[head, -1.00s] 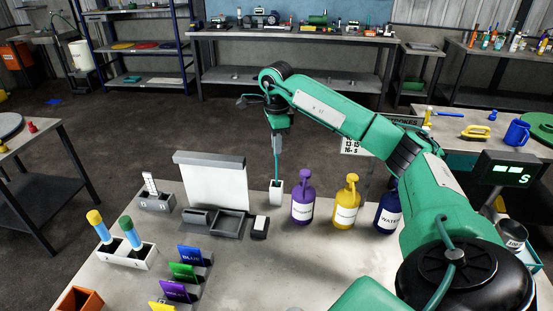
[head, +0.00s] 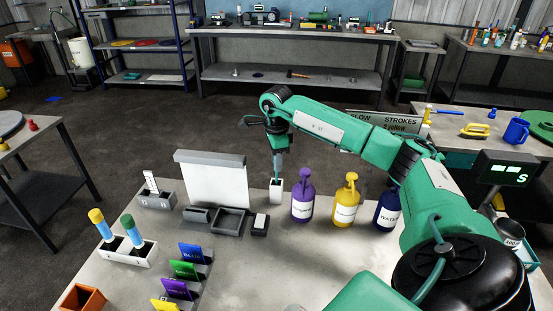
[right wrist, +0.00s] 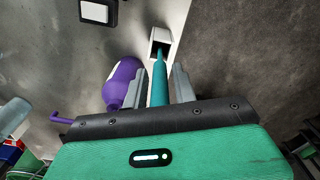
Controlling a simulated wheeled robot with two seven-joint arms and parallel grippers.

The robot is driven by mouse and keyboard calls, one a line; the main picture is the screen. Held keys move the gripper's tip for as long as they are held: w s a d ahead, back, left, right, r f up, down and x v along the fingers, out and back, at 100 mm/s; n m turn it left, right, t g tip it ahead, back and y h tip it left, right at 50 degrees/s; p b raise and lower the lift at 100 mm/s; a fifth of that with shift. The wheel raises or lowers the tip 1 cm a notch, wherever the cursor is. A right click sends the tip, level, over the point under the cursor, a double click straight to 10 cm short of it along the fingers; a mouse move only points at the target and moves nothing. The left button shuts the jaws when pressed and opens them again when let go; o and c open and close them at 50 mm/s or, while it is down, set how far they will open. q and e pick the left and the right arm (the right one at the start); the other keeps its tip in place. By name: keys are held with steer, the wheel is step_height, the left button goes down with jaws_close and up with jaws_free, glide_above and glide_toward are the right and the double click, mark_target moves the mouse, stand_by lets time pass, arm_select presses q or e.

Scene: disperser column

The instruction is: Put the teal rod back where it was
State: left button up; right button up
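The teal rod (right wrist: 159,82) stands upright between the fingers of my right gripper (head: 278,161), and its lower end goes into the opening of a white holder (head: 276,192). The holder also shows in the right wrist view (right wrist: 161,36). My right gripper is just above the holder and appears shut on the rod, one finger on each side. The part of the rod inside the holder is hidden. My left gripper is not in view.
A purple bottle (head: 302,202) stands close to the right of the holder, then a yellow bottle (head: 346,205) and a dark blue bottle (head: 388,212). A white panel (head: 218,183) and a grey tray (head: 232,222) stand to the left. The table's front middle is clear.

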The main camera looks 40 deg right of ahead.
steer(key=shift+o, duration=0.5)
steer(key=shift+r, duration=0.1)
steer(key=shift+r, duration=0.2)
step_height(320, 180, up, 10)
steer(key=shift+r+b, duration=0.1)
steer(key=shift+b, duration=0.95)
steer(key=shift+r, duration=0.8)
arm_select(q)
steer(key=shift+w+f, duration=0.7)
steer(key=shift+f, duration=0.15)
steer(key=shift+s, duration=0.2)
